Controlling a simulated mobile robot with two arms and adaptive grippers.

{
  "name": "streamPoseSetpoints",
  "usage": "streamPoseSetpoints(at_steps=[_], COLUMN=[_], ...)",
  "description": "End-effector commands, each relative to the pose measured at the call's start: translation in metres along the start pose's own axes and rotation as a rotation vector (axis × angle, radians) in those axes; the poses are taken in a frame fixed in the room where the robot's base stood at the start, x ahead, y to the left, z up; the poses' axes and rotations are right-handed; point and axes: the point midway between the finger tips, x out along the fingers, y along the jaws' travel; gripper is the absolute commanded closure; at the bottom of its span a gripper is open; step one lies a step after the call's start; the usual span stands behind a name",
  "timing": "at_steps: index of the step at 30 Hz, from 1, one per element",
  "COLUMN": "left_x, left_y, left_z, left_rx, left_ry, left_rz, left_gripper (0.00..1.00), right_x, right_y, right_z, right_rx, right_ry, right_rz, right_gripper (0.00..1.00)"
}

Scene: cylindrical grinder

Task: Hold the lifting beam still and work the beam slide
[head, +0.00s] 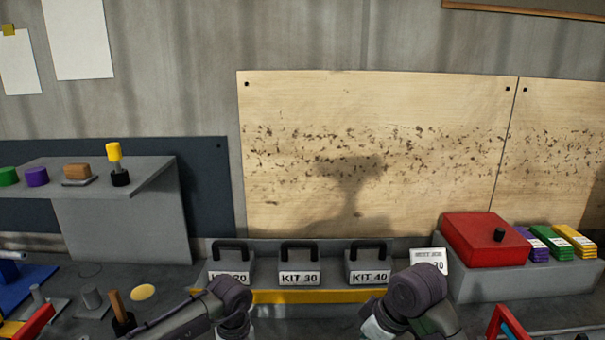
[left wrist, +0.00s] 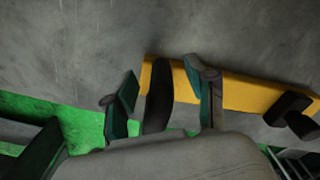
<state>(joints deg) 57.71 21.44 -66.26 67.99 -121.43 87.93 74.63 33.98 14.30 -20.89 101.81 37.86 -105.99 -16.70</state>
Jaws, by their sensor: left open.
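A yellow beam (head: 318,296), which looks like the lifting beam, lies level across the lower middle of the head view. It shows in the left wrist view as a yellow bar (left wrist: 245,92). My left gripper (left wrist: 160,95) is open, with its teal-padded fingers apart. A dark upright piece (left wrist: 158,98) shows between the fingers, in front of the beam's near end; I cannot tell whether they touch it. Dark blocks (left wrist: 292,112) show at the beam's right part; I cannot tell whether one is the slide. My right gripper is not visible; only my right arm shows.
Handled weights marked KIT (head: 299,270) stand in a row behind the beam. A red box (head: 485,240) and coloured stacks (head: 573,241) are on a grey block at right. A grey shelf (head: 140,178) holds small parts at left. Green surface (left wrist: 80,120) lies below the left gripper.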

Motion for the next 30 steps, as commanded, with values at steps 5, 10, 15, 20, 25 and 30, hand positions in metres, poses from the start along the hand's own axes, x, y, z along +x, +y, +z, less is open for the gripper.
streamPoseSetpoints(at_steps=[5, 10, 15, 20, 25, 30], left_x=[-0.031, -0.069, -0.098, -0.112, -0.115, -0.115], left_y=[-0.001, -0.001, -0.001, 0.0, 0.0, 0.0], left_z=[0.001, 0.001, 0.001, 0.001, 0.0, 0.0], left_rx=[0.001, 0.0, 0.0, 0.0, -0.001, -0.001], left_ry=[-0.005, -0.003, -0.002, -0.001, 0.0, 0.0], left_rz=[-0.002, -0.002, 0.0, 0.001, 0.001, 0.001], left_gripper=[0.44, 0.44, 0.44, 0.44, 0.44, 0.44], right_x=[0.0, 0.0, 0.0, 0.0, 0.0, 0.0], right_y=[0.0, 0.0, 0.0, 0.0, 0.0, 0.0], right_z=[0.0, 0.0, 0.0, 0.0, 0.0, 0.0], right_rx=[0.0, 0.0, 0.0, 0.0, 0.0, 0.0], right_ry=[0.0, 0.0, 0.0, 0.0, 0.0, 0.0], right_rz=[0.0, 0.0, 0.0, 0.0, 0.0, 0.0], right_gripper=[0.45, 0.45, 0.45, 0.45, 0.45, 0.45])
